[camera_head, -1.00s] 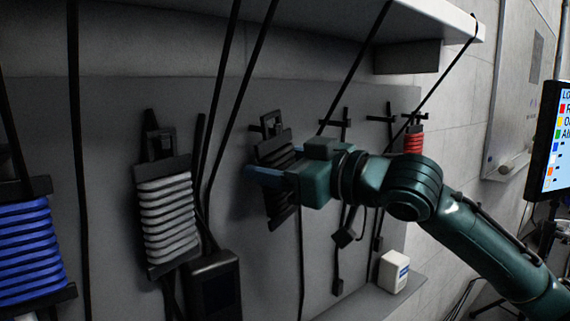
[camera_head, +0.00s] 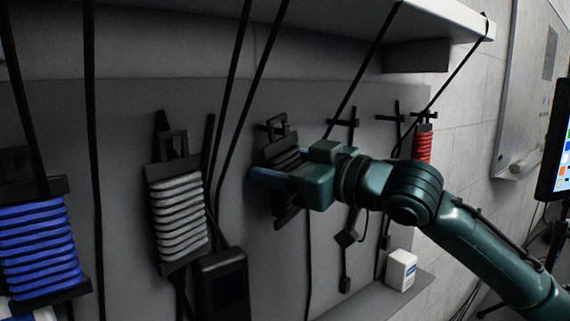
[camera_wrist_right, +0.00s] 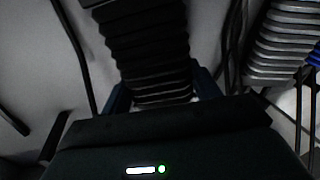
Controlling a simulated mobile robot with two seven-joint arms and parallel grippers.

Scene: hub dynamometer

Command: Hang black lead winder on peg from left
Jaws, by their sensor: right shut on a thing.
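The black lead winder (camera_head: 281,155) is at the grey back panel, between the grey winder and the empty pegs, its top loop (camera_head: 277,126) at a peg. I cannot tell whether the loop is over the peg or just in front of it. My right gripper (camera_head: 272,178) is shut on the black winder, its blue fingers around the body, and hides its middle. In the right wrist view the black ribbed winder (camera_wrist_right: 145,45) fills the space between the fingers (camera_wrist_right: 163,90). My left gripper is not in view.
A grey-wound winder (camera_head: 179,215) and a blue-wound winder (camera_head: 40,245) hang to the left. A red winder (camera_head: 422,146) hangs at the right. Pegs (camera_head: 343,123) stand right of the gripper. Black cables cross in front of the panel. A white box (camera_head: 401,270) sits on the lower ledge.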

